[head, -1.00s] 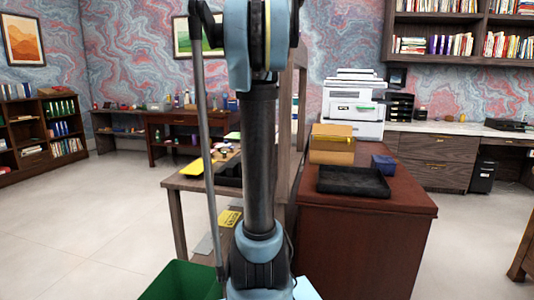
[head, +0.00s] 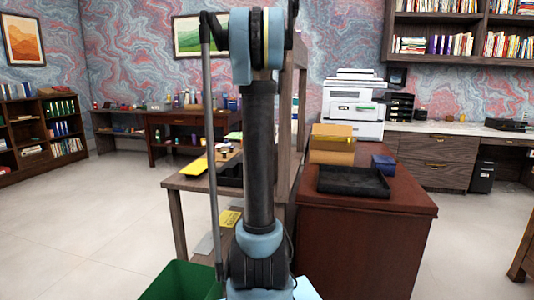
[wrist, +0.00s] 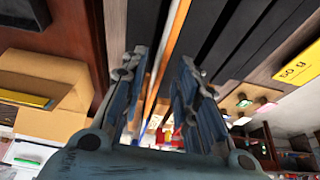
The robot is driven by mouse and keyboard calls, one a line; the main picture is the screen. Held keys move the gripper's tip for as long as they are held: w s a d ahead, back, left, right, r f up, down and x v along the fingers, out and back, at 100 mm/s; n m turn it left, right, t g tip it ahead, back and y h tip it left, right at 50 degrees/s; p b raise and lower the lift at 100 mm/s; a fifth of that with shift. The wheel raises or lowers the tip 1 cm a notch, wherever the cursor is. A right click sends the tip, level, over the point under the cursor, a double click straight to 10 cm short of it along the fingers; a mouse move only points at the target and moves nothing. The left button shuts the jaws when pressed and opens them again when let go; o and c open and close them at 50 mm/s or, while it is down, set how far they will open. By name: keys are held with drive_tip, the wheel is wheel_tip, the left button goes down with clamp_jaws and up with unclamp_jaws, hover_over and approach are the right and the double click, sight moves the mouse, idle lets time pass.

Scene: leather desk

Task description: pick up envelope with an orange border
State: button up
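No envelope with an orange border can be made out for certain in either view. In the wrist view, a thin orange strip (wrist: 170,50) runs lengthwise beyond the gap between my fingers, beside dark slats; I cannot tell whether it is an envelope's border or part of the furniture. My gripper (wrist: 161,62) has its two fingers apart, with nothing seen between them. It is out of the head view, where only my arm shows.
A brown desk (head: 365,250) holds a black tray (head: 353,181), a blue box (head: 384,164) and cardboard boxes (head: 331,156). An upright wooden panel (head: 290,130) stands beside it. A lower table (head: 190,183) is at left. A green bin (head: 180,282) stands in front. Floor at left is clear.

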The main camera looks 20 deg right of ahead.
clamp_jaws()
idle(0.3)
